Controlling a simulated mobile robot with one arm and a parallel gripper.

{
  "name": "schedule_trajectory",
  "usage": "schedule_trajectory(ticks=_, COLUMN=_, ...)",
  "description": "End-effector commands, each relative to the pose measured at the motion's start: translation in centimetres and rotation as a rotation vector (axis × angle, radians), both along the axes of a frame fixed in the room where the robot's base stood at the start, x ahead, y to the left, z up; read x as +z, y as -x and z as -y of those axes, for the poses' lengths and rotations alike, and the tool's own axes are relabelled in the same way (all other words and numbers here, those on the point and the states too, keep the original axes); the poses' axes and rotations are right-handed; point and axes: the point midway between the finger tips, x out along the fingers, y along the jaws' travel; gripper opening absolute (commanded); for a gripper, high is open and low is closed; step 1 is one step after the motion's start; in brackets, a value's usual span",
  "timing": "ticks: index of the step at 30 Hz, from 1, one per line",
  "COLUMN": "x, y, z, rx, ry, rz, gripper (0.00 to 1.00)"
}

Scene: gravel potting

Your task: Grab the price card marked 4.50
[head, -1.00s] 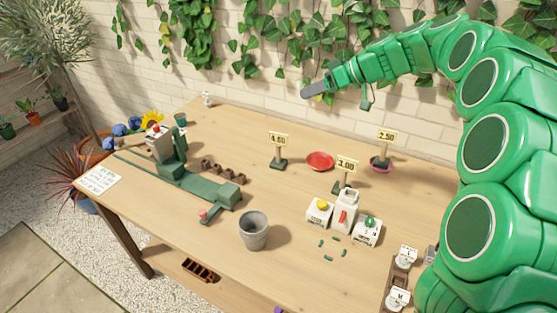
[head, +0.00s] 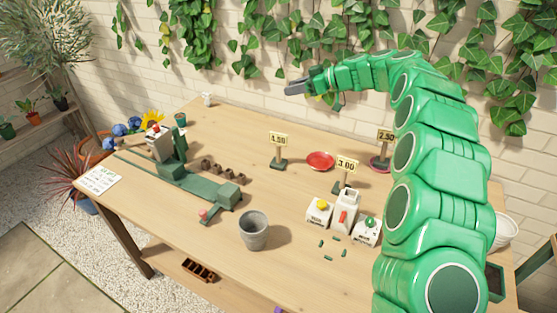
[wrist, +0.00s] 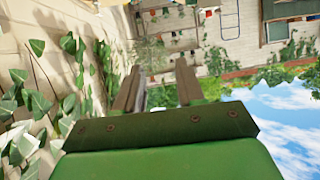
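The price card (head: 279,140) that appears to read 4.50 is small and yellow. It stands upright on a short post with a dark green base (head: 278,164), towards the back middle of the table in the head view. My gripper (head: 290,89) is above and behind this card, high near the brick wall. In the wrist view my gripper (wrist: 157,88) has its two fingers apart with nothing between them. The wrist view shows wall, ivy and sky, and no card.
Cards marked 3.00 (head: 346,165) and 2.50 (head: 386,136) stand to the right; my arm is close to the latter. A red dish (head: 320,161) lies between. A grey pot (head: 253,231), white containers (head: 342,214) and a green device (head: 190,182) occupy the table.

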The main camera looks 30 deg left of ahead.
Motion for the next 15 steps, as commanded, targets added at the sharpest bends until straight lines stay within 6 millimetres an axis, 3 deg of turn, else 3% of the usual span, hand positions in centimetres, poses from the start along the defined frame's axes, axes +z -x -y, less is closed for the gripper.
schedule_trajectory(ticks=8, x=-2.9, y=-0.2, z=-0.3, rx=0.001, ry=-0.007, rz=0.010, gripper=0.38)
schedule_trajectory(ticks=15, x=-8.5, y=-0.2, z=-0.3, rx=0.001, ry=-0.006, rz=0.005, gripper=0.38)
